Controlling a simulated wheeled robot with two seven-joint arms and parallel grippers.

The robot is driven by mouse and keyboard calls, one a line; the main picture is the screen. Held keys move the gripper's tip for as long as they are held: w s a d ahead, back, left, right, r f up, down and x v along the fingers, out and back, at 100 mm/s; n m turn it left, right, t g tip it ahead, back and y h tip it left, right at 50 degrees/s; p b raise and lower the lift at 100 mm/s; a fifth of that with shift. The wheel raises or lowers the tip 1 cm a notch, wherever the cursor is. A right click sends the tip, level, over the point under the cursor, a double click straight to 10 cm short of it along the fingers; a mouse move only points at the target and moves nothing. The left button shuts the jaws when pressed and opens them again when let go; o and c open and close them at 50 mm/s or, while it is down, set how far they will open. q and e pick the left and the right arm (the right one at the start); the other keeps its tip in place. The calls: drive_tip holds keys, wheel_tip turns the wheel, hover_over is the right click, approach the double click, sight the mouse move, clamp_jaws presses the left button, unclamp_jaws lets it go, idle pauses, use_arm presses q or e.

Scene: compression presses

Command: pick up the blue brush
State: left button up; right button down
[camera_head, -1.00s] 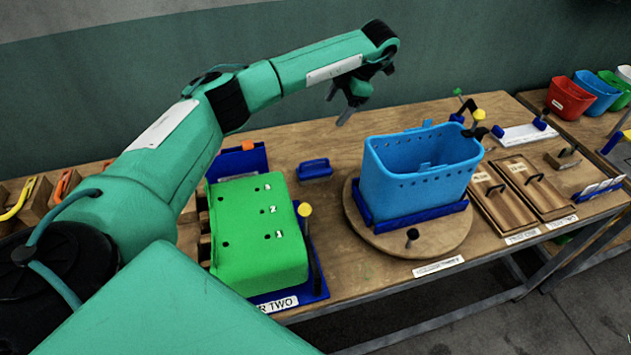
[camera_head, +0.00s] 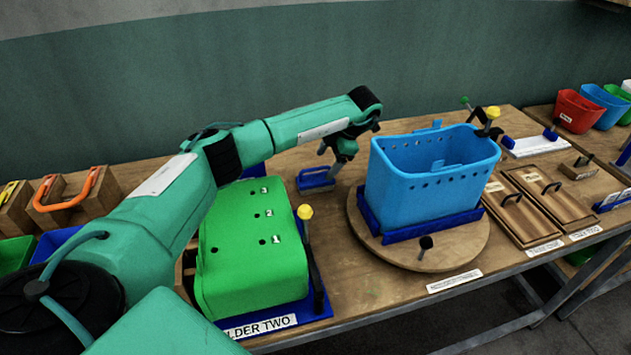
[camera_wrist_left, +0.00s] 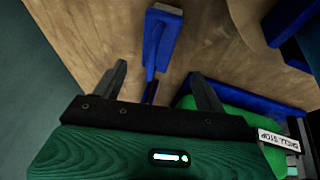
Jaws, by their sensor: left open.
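The blue brush (camera_head: 314,185) lies on the wooden table behind the green box and left of the blue bin. My left gripper (camera_head: 328,165) is low over it, with its jaws overlapping the brush in the head view. In the left wrist view the brush (camera_wrist_left: 161,38) shows a wide blue end and a narrower part running between the open fingers (camera_wrist_left: 158,70). The fingers look apart from it on both sides. The left gripper holds nothing. My right gripper is not in view.
The green box (camera_head: 253,250) with numbered holes stands close in front of the brush. The light blue bin (camera_head: 425,190) on a round wooden turntable (camera_head: 455,258) stands to the right. A wall (camera_head: 230,70) runs behind the table. Wooden panels with handles (camera_head: 520,208) lie farther right.

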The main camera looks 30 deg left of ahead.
sight(311, 179)
use_arm(q)
drive_tip(key=shift+s+a+f, duration=0.1)
drive_tip(key=shift+a+f, duration=0.2)
drive_tip(key=shift+f, duration=0.3)
drive_tip(key=shift+s+a+f, duration=0.1)
drive_tip(key=shift+a+f, duration=0.1)
drive_tip(key=shift+f, duration=0.3)
drive_tip(key=shift+s+a+f+p, duration=0.15)
drive_tip(key=shift+f+p, duration=0.05)
drive_tip(key=shift+p, duration=0.2)
drive_tip(key=x, duration=0.1)
drive_tip(key=p+x, duration=0.1)
drive_tip(key=x, duration=0.1)
drive_tip(key=shift+s+a+f+p, duration=0.1)
drive_tip(key=shift+s+a+p, duration=0.05)
drive_tip(key=shift+a+p, duration=0.2)
drive_tip(key=shift+s+a+f, duration=0.1)
drive_tip(key=shift+a+f, duration=0.15)
drive_tip(key=shift+f, duration=0.25)
drive_tip(key=c, duration=1.1)
